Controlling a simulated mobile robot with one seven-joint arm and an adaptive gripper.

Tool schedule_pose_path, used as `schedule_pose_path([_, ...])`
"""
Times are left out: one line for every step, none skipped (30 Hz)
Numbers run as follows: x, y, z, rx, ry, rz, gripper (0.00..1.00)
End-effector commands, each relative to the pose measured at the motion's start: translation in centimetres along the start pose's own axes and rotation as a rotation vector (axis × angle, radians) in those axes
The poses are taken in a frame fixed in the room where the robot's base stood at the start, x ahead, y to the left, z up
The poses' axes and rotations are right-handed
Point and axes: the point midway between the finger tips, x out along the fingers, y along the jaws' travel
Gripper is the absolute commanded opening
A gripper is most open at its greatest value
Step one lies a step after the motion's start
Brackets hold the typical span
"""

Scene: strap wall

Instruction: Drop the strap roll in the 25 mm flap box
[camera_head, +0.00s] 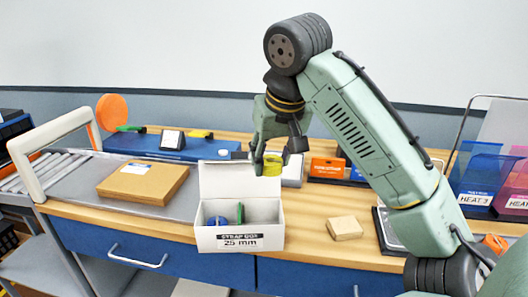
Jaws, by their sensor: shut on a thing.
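My gripper (264,158) points down and is shut on a yellow strap roll (272,167), which it holds in the air above the back right part of the white flap box (266,238). The box stands at the front edge of the wooden bench, and its label reads "STRAP BOX 25 mm". Its flap (222,181) stands up at the back. Inside are a blue round item (216,221) and a green item (240,213). The fingers partly hide the roll.
A brown carton (143,182) lies left of the box. A small tan block (345,227) lies to its right. Behind the arm are a white box (292,170) and an orange box (326,167). Blue and pink bins (478,178) stand at the far right.

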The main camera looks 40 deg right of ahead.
Motion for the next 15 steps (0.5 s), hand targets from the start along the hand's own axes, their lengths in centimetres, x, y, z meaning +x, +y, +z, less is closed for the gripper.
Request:
schedule_pose_path([0.5,0.0,0.2,0.0,0.0,0.001,0.15])
schedule_pose_path([0.7,0.0,0.3,0.0,0.0,0.001,0.15])
schedule_pose_path([1.1,0.0,0.5,0.0,0.0,0.001,0.15])
schedule_pose_path([1.4,0.0,0.6,0.0,0.001,0.001,0.15])
schedule_pose_path([1.7,0.0,0.7,0.0,0.001,0.001,0.15])
schedule_pose_path([2.1,0.0,0.9,0.0,0.0,0.001,0.15])
schedule_pose_path([2.5,0.0,1.1,0.0,0.0,0.001,0.15])
schedule_pose_path([2.8,0.0,1.2,0.0,-0.001,0.001,0.15])
schedule_pose_path([3.4,0.0,1.4,0.0,-0.001,0.001,0.15])
schedule_pose_path([3.8,0.0,1.6,0.0,0.0,0.001,0.15])
schedule_pose_path([4.1,0.0,1.7,0.0,0.0,0.001,0.15])
schedule_pose_path([4.5,0.0,1.9,0.0,0.001,0.001,0.15])
schedule_pose_path([4.7,0.0,2.0,0.0,0.001,0.001,0.15])
schedule_pose_path([4.9,0.0,2.1,0.0,0.001,0.002,0.15])
schedule_pose_path([5.1,0.0,2.1,0.0,0.0,0.002,0.15])
